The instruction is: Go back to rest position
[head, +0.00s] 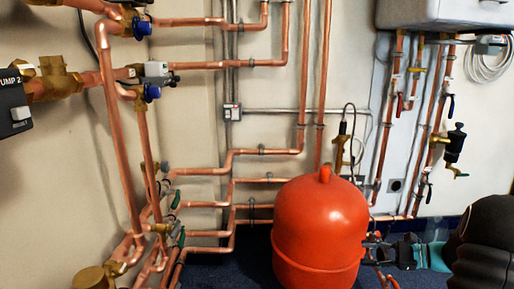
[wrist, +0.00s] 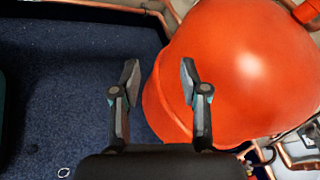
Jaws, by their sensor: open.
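My gripper (wrist: 158,82) is open and empty in the wrist view, its two dark fingers spread apart over the dark blue floor. The right finger overlaps the orange-red tank (wrist: 240,65) in the picture; I cannot tell whether it touches it. In the head view my gripper (head: 372,248) shows at the lower right, beside the lower right side of the round tank (head: 320,225). Its fingertips are small there and partly in front of pipes. My dark arm fills the lower right corner.
Copper pipes (head: 116,130) with valves run along the left wall. A pump box (head: 14,108) juts in at the left edge. A grey boiler (head: 445,12) with pipes below hangs at the upper right. The blue floor (wrist: 80,95) left of the tank is clear.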

